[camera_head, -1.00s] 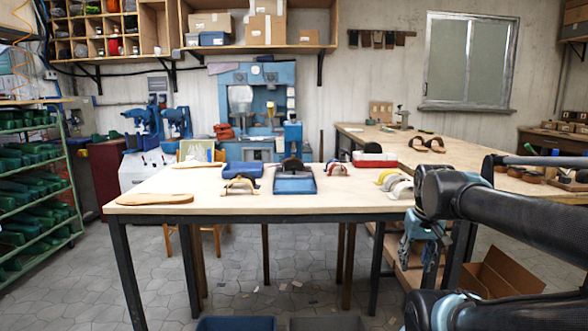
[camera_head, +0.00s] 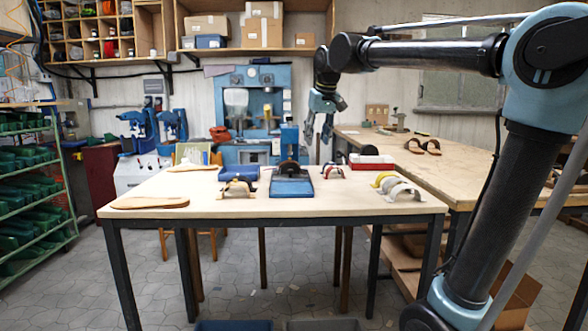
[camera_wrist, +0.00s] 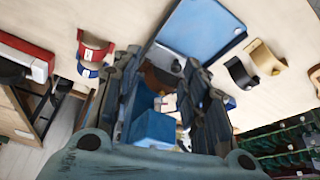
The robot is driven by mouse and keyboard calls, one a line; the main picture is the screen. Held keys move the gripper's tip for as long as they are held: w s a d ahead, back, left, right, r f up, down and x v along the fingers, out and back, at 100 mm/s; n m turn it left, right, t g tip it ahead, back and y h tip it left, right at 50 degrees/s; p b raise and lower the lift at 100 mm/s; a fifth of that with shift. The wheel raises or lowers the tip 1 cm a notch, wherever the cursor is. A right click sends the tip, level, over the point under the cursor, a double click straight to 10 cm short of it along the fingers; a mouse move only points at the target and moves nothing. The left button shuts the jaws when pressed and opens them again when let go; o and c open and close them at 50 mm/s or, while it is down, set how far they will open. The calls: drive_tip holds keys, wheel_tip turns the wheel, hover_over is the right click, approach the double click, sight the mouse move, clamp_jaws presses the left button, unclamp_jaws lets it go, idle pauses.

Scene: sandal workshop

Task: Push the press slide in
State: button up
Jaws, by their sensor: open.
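The small blue press (camera_head: 292,185) stands on the near workbench, with a flat blue base and a blue upright behind a dark rounded part. In the wrist view its blue base plate (camera_wrist: 200,30) shows beyond the fingers, and a blue block (camera_wrist: 154,130) shows between them. I cannot tell the slide apart from the rest of the press. My gripper (camera_head: 318,131) points down, open and empty, above the far right of the press in the head view. Its fingers (camera_wrist: 160,85) are apart in the wrist view and hide part of the press.
The workbench (camera_head: 220,207) also holds a blue tray (camera_head: 239,173), strap pieces (camera_head: 395,188), a tan sole (camera_head: 150,202) and a red and white box (camera_head: 372,162). A large blue machine (camera_head: 254,105) stands behind. The bench front is mostly clear.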

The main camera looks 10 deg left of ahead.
drive_tip(key=n, duration=0.1)
approach(291, 170)
drive_tip(key=shift+y, duration=0.3)
drive_tip(key=x, duration=0.8)
drive_tip(key=shift+w+d+f, duration=0.15)
drive_tip(key=shift+w+f, duration=0.1)
drive_tip(key=shift+w, duration=0.05)
clamp_jaws()
